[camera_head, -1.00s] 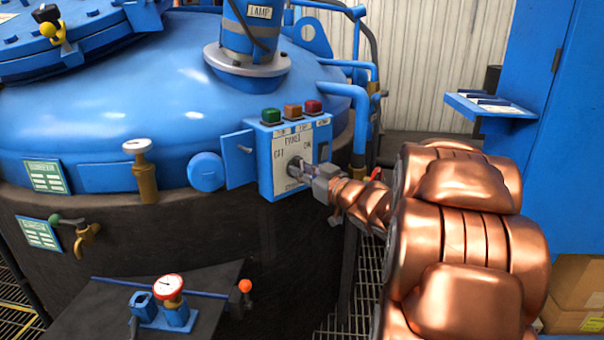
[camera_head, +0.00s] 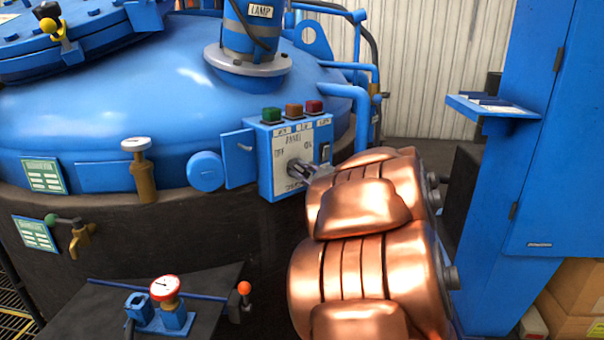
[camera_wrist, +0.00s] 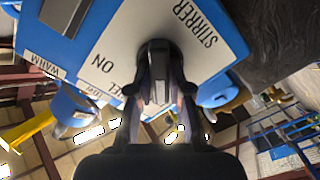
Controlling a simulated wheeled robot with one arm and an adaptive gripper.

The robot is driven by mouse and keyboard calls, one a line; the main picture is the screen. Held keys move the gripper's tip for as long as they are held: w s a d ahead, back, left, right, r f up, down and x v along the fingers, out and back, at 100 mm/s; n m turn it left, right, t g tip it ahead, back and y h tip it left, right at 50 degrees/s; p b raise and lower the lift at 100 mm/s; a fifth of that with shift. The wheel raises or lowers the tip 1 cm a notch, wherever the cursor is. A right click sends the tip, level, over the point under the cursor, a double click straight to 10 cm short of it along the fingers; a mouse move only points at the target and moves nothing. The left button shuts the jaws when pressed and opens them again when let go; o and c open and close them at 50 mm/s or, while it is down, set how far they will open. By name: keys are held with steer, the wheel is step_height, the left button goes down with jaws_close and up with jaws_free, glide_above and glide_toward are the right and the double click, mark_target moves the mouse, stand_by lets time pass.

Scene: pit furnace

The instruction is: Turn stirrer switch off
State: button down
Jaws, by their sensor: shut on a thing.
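The stirrer switch is a dark knob on the white face of a blue control panel (camera_head: 265,160), between the OFF and ON labels in the head view. The knob (camera_wrist: 156,52) shows at the upper middle of the wrist view, beside the STIRRER and ON lettering. My gripper (camera_wrist: 158,88) is shut on the knob, with a finger on each side. In the head view my gripper (camera_head: 306,177) reaches the panel from the right, and my copper arm hides most of it. The knob's exact pointing direction is hard to tell.
A blue pipe (camera_head: 350,92) and a blue cabinet (camera_head: 535,170) stand to the right. A red-rimmed gauge (camera_head: 165,288) is lower left.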

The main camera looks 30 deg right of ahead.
stand_by(0.4)
steer(key=c, duration=1.1)
jaws_free()
steer(key=shift+s+d, duration=0.2)
steer(key=shift+s, duration=1.8)
steer(key=shift+s+d, duration=0.15)
steer(key=shift+s, duration=1.8)
steer(key=shift+s+d, duration=0.2)
steer(key=shift+s, duration=1.8)
